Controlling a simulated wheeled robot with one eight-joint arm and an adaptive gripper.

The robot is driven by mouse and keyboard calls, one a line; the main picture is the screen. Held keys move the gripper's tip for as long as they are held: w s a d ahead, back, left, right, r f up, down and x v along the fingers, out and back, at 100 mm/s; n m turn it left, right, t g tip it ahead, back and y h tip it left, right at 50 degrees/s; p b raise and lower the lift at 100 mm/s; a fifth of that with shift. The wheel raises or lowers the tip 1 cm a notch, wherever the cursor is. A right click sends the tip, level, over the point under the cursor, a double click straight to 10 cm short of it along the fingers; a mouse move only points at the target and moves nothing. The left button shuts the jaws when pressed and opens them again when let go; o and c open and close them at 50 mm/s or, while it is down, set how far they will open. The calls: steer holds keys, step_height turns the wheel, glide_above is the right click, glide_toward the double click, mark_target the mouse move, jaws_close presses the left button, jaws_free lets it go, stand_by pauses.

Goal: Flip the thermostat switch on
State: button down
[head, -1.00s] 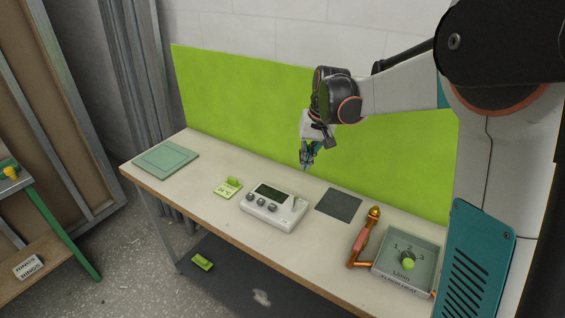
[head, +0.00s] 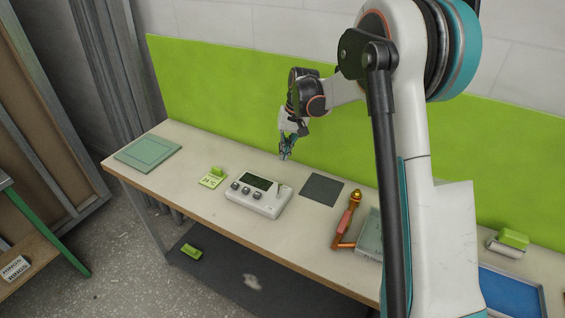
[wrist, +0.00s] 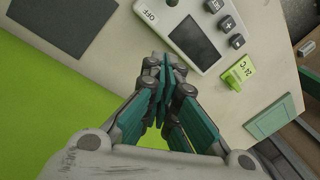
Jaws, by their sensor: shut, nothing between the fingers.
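The white thermostat (head: 259,197) with a dark screen and several grey buttons lies on the table in the head view. The switch itself is not clearly visible in either view. My gripper (head: 285,155) hangs above the table, behind the thermostat and close to its right end in the picture. In the wrist view my gripper (wrist: 161,72) is shut and empty, its fingertips beside the thermostat's edge. I cannot tell whether they touch it.
A green "24°C" card (head: 213,179) stands left of the thermostat. A dark square mat (head: 322,189) lies to its right, then a copper pipe piece with a red handle (head: 346,224). A green panel (head: 215,95) rises behind the table. A flat green plate (head: 148,153) lies far left.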

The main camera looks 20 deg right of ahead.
mark_target(279, 189)
steer(key=b+x, duration=0.2)
steer(key=x, duration=0.7)
steer(key=shift+f, duration=0.2)
steer(key=s, duration=0.1)
steer(key=s+r+b, duration=0.1)
steer(key=shift+s+a+r, duration=0.15)
steer(key=shift+s+a, duration=0.05)
steer(key=shift+s, duration=0.15)
steer(key=shift+s+r, duration=0.15)
steer(key=shift+s, duration=0.4)
